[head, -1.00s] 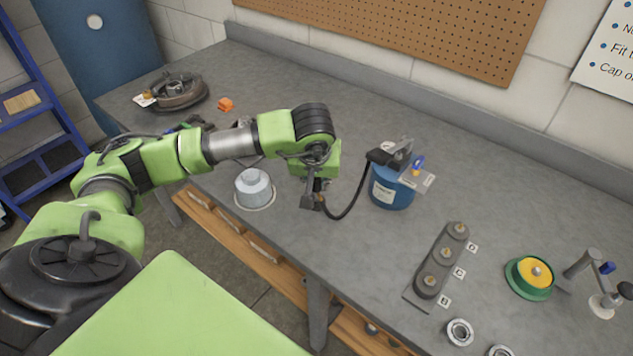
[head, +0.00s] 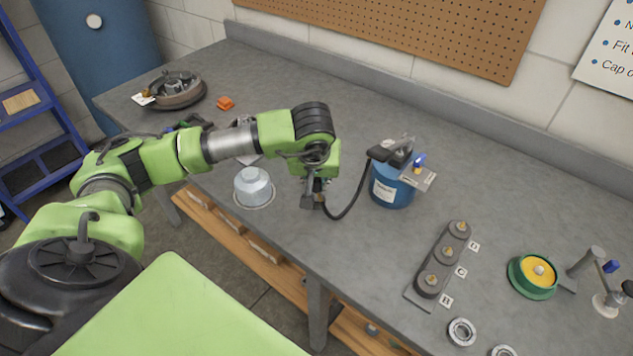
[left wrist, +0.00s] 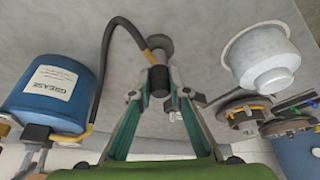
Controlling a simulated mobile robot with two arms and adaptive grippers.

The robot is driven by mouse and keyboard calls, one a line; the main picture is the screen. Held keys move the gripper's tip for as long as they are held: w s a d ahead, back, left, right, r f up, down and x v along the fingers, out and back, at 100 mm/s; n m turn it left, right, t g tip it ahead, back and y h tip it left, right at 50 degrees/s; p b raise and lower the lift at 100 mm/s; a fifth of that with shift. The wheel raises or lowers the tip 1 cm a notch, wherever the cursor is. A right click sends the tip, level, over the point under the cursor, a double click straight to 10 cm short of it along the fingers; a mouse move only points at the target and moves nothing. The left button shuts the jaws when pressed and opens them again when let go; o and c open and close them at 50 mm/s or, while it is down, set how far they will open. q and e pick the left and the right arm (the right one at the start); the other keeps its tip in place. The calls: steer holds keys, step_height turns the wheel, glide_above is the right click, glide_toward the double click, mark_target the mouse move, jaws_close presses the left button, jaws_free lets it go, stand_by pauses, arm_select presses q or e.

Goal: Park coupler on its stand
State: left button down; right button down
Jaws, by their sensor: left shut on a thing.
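A blue grease pot (head: 391,190) stands on the bench, and a black hose (head: 349,202) runs from its top to my left gripper (head: 314,204). In the left wrist view, my left gripper (left wrist: 158,92) is shut on the dark coupler (left wrist: 158,77) at the hose end. The coupler has a brass-coloured collar on its far side. A small grey post with a round end (left wrist: 158,44), perhaps the stand, shows just beyond the coupler. I cannot tell whether they touch. In the head view, the gripper and arm hide most of the coupler. My right gripper is not in view.
A pale grey lidded pot (head: 253,187) stands left of my left gripper. A dark hub (head: 176,90) and orange block (head: 225,103) lie at the back left. The bench between is mostly clear.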

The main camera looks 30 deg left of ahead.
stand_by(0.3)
arm_select(q)
steer(key=shift+f+b, duration=0.25)
steer(key=shift+b, duration=0.45)
stand_by(0.5)
steer(key=c, duration=1.8)
jaws_free()
steer(key=shift+c, duration=0.2)
steer(key=o, duration=0.4)
